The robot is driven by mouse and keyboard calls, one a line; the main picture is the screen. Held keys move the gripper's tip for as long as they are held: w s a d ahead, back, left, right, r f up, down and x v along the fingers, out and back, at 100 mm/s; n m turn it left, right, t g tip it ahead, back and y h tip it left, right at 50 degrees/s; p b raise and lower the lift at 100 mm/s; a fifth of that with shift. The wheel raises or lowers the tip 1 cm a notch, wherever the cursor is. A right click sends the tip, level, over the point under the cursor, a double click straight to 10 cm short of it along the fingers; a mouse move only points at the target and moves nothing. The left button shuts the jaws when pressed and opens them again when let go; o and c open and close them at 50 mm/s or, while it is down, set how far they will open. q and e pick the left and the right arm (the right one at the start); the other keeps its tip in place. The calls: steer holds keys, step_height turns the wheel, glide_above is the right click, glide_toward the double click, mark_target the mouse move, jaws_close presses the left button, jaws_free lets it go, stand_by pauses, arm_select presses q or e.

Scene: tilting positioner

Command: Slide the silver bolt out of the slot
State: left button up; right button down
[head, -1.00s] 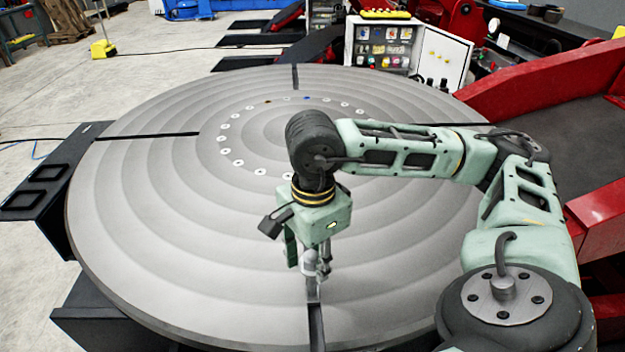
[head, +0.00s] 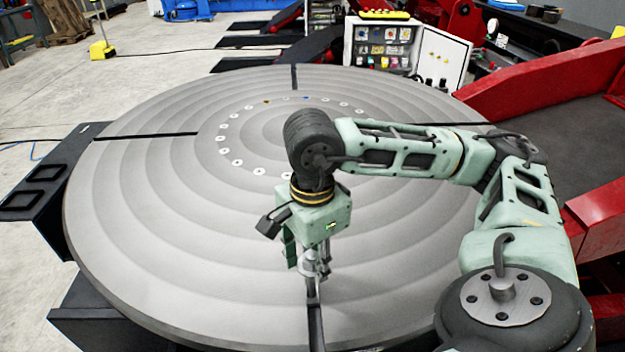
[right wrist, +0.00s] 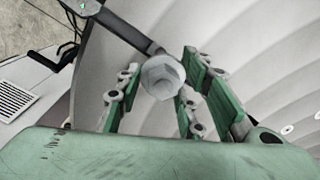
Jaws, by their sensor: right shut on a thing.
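The silver bolt (right wrist: 162,77) has a hexagonal head and shows between the green fingers in the right wrist view. In the head view the bolt (head: 308,266) is partly hidden by the fingers. It stands at the inner end of the visible part of the dark front slot (head: 316,325) in the round grey table. My right gripper (head: 314,272) points down there and is shut on the bolt. In the right wrist view the slot (right wrist: 125,30) runs from the bolt toward the upper left. The bolt's lower end is hidden. My left gripper is not in view.
The large round table (head: 150,230) has other dark slots and a ring of small holes. Its surface around the bolt is bare. A red structure (head: 540,75) stands at the right, and an open white cabinet (head: 440,55) stands behind the table.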

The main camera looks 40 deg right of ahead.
steer(key=shift+a, duration=0.1)
stand_by(0.3)
steer(key=s+a+b, duration=0.5)
steer(key=s+b, duration=0.1)
steer(key=b, duration=0.4)
steer(key=shift+b, duration=0.3)
stand_by(1.9)
stand_by(0.4)
stand_by(0.4)
